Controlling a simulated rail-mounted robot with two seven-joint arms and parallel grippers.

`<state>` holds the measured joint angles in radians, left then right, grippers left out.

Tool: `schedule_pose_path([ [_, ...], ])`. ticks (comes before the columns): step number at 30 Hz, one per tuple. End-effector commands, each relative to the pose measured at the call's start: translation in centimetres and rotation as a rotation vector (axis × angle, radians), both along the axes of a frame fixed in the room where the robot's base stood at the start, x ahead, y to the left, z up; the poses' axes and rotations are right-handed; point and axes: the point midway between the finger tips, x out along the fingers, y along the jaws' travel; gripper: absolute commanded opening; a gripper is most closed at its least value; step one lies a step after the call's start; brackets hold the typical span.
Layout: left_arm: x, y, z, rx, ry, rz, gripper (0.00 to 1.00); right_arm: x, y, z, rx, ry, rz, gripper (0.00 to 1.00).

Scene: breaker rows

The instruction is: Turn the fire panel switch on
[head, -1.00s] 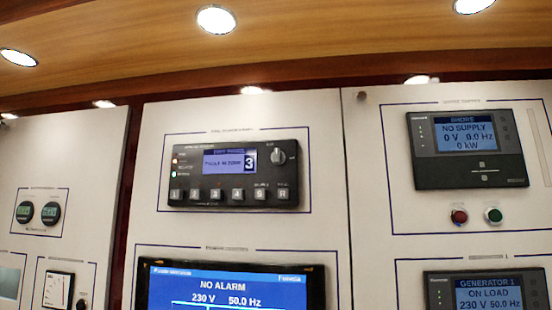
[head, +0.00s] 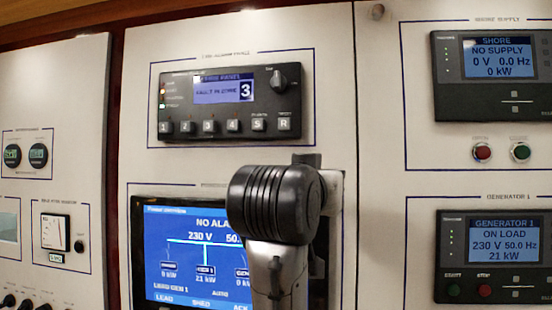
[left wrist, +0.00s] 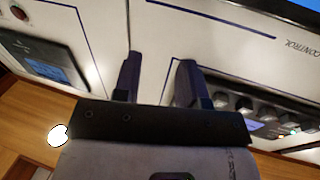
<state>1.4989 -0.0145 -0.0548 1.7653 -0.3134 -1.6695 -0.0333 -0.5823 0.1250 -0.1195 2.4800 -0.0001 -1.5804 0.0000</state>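The fire alarm panel (head: 228,105) is a black unit on the white wall in the head view. Its blue display reads "FAULT IN ZONE 3". Its rotary switch (head: 279,79) sits at the panel's upper right, its pointer tilted up and left. My left arm stands below the panel, in front of the wall; its fingertips cannot be made out in the head view. In the left wrist view, which is upside down, my left gripper (left wrist: 156,70) has its fingers apart with nothing between them. The panel's lower edge and buttons (left wrist: 245,105) show beside it there. My right gripper is not in view.
A large blue screen (head: 180,255) is below the panel, partly hidden by my arm. The shore supply unit (head: 492,72), with a red button (head: 481,152) and a green button (head: 520,152), is on the right. The generator unit (head: 490,255) is below it.

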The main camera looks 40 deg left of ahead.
Motion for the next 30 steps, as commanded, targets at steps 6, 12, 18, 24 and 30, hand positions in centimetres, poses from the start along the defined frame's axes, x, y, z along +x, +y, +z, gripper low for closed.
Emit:
schedule_pose_path([
  [6, -7.6, 0.4, 12.5, -0.021, -0.137, 0.057, 0.38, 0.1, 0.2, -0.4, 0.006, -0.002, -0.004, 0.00],
  [12, -10.4, 1.4, 17.7, -0.046, -0.076, 0.160, 0.38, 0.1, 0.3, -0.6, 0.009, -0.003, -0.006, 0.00],
  [18, -11.0, 1.9, 19.3, -0.055, -0.006, 0.229, 0.38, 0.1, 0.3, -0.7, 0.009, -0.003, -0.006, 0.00],
  [24, -10.1, 2.8, 19.9, -0.058, 0.015, 0.250, 0.38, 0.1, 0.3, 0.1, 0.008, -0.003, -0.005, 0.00],
  [30, -7.1, 4.5, 20.0, -0.058, 0.018, 0.249, 0.38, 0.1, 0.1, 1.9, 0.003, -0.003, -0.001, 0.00],
])
